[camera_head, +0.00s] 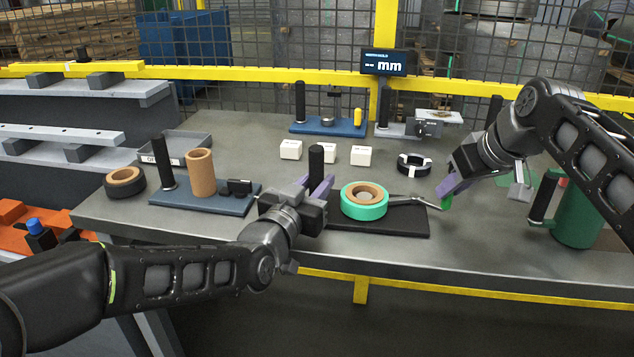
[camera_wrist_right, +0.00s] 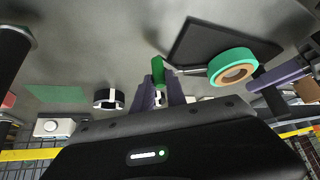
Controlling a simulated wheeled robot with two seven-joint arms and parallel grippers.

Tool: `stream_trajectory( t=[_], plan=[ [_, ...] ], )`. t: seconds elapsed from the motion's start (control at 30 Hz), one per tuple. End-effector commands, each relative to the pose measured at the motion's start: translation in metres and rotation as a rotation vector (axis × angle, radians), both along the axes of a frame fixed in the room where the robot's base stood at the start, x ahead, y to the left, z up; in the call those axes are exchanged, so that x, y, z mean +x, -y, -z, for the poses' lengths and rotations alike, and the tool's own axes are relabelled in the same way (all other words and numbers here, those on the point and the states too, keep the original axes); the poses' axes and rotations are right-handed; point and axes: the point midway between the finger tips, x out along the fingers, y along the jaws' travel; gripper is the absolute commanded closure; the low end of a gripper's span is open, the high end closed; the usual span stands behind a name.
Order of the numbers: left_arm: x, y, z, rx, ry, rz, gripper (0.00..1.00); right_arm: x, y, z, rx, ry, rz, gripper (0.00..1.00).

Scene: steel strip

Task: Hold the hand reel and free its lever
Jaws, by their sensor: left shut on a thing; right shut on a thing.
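The hand reel has a black base plate (camera_head: 395,226), a green coil (camera_head: 364,210) around a brown core, and an upright black post (camera_head: 316,157). My left gripper (camera_head: 318,187) is shut on this post. The reel's lever (camera_head: 411,201) is a thin metal arm reaching right from the core to a green grip (camera_head: 447,203). My right gripper (camera_head: 449,190) is shut on the green grip. The right wrist view shows this green grip (camera_wrist_right: 158,70) between the purple fingers (camera_wrist_right: 161,92), with the green coil (camera_wrist_right: 232,62) beside it. Whether the lever is free cannot be told.
A blue-grey stand with a brown roll (camera_head: 200,172) is at left, near a black ring (camera_head: 125,182). White blocks (camera_head: 291,149), a black-and-white ring (camera_head: 413,164) and a blue fixture (camera_head: 330,127) stand behind. A green canister (camera_head: 577,215) is at right.

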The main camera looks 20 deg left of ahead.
Motion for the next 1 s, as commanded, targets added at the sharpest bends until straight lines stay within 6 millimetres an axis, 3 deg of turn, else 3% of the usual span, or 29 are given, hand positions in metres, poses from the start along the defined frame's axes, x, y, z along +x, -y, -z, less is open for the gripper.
stream_trajectory(
  t=[1.0],
  plan=[
    [0.000, 0.001, 0.004, 0.000, -0.010, 0.002, 1.00, -0.018, -0.011, 0.000, 0.001, -0.001, 0.148, 0.98]
  ],
)
